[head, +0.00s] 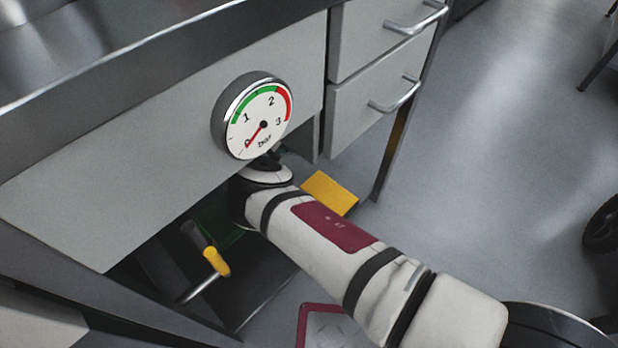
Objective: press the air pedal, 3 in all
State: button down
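A yellow plate (330,193), which looks like the air pedal, sits low under the bench, just right of my arm's end. Part of it is hidden behind my arm. A round pressure gauge (262,120) marked in bar is on the bench's front panel, and its needle points at about 0. My gripper (272,158) shows only as a small dark part beyond my white wrist, below the gauge. Its fingers are hidden, so I cannot tell whether it is open or whether it touches the pedal.
A lever with a yellow grip (216,261) sticks out under the bench, left of my arm. Drawers with metal handles (395,95) and a dark bench leg (391,150) stand to the right. The grey floor (500,150) farther right is clear, with a black wheel (603,228) at the edge.

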aim_at(312, 176)
jog(key=s+d+f, duration=0.2)
jog(key=d+f, duration=0.1)
jog(key=f, duration=0.4)
jog(key=shift+s, duration=0.2)
jog(key=shift+d+f, duration=0.1)
dwell(1.2)
jog(key=shift+s+d+f, duration=0.15)
jog(key=shift+f, duration=0.15)
jog(key=shift+d+f, duration=0.1)
jog(key=shift+f, duration=0.1)
dwell(0.5)
jog(key=shift+s+d+f, duration=0.25)
jog(key=shift+d+f, duration=0.05)
jog(key=shift+f, duration=0.15)
jog(key=shift+s+d+f, duration=0.2)
jog(key=shift+d+f, duration=0.1)
jog(key=shift+f, duration=0.15)
dwell(0.8)
jog(key=shift+r, duration=0.15)
jog(key=shift+w+a+r, duration=0.3)
jog(key=shift+a+r, duration=0.1)
jog(key=shift+r, duration=0.2)
jog(key=shift+w+a+r, duration=0.25)
jog(key=shift+a+r, duration=0.1)
jog(key=shift+r, duration=0.25)
jog(key=shift+a, duration=0.1)
